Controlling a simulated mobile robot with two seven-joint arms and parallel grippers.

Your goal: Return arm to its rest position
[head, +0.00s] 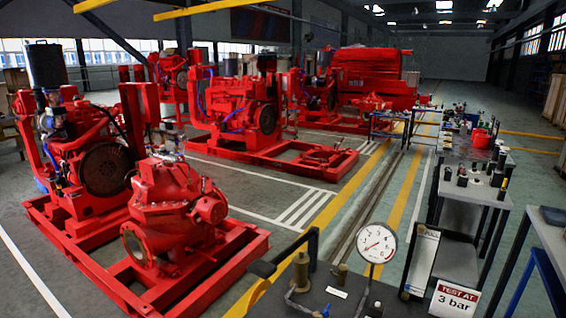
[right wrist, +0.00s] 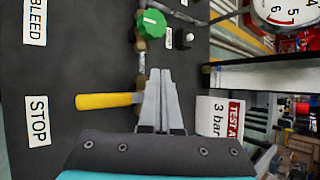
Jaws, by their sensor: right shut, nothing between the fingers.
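My right gripper (right wrist: 161,74) shows in the right wrist view, its two grey fingers shut together with nothing between them. The fingers are over a dark panel (right wrist: 80,62) with pipework on it. A yellow lever handle (right wrist: 106,101) extends to the left from beside or behind the fingers; whether they touch is not clear. A green knob (right wrist: 152,24) is beyond the fingertips. In the head view the panel (head: 325,283) is at the bottom, and neither gripper shows there. My left gripper is in no view.
A pressure gauge (head: 376,243) stands up from the panel, close to a "TEST AT 3 bar" sign (head: 454,299). Red pumpsets (head: 160,215) stand on the left. A bench with small items (head: 475,185) stands on the right.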

